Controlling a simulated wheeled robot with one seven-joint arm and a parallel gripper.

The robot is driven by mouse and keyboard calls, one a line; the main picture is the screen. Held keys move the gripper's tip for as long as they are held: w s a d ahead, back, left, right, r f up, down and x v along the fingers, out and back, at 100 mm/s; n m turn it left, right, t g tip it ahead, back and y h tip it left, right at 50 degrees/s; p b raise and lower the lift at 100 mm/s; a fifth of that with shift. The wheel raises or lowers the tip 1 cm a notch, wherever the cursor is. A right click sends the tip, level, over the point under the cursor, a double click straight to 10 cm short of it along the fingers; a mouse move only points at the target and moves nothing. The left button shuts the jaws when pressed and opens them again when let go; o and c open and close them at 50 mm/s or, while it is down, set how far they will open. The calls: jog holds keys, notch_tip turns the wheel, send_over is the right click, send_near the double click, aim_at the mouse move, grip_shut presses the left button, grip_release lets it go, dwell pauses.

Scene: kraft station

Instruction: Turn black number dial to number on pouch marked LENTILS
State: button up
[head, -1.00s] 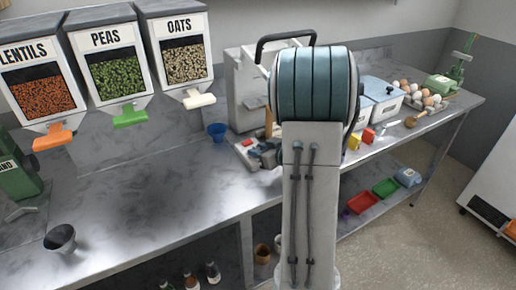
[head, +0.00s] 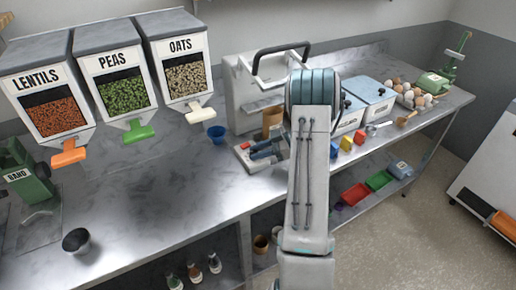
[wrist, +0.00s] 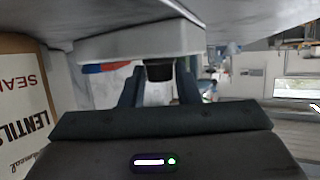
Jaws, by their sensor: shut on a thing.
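In the wrist view a black dial (wrist: 159,70) shows between my two fingers. My gripper (wrist: 160,90) is shut on it, under the edge of a pale grey housing. The number it points to cannot be read. The kraft pouch marked LENTILS (wrist: 20,110) stands close at the left, with a white label and part of a red word; no number is visible on it. In the head view my gripper (head: 262,150) is low in front of the white machine (head: 245,90) with a black handle. A brown item (head: 272,119), perhaps the pouch, stands just behind it.
LENTILS (head: 45,100), PEAS (head: 118,85) and OATS (head: 180,72) dispensers stand at the left. A blue cup (head: 216,132) sits left of my gripper. White lidded boxes (head: 370,98) and colored blocks (head: 347,143) lie right of my arm. The counter's front left is mostly clear.

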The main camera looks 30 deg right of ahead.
jog(key=shift+n+g, duration=0.6)
jog(key=shift+g, duration=0.1)
jog(key=shift+w+y, duration=0.1)
jog(key=shift+y, duration=0.2)
jog(key=o, duration=0.9)
jog(key=shift+a, duration=0.1)
jog(key=shift+o, duration=0.2)
jog(key=b+v, duration=0.2)
jog(key=v, duration=1.2)
jog(key=shift+w, duration=0.2)
jog(key=shift+a, duration=0.15)
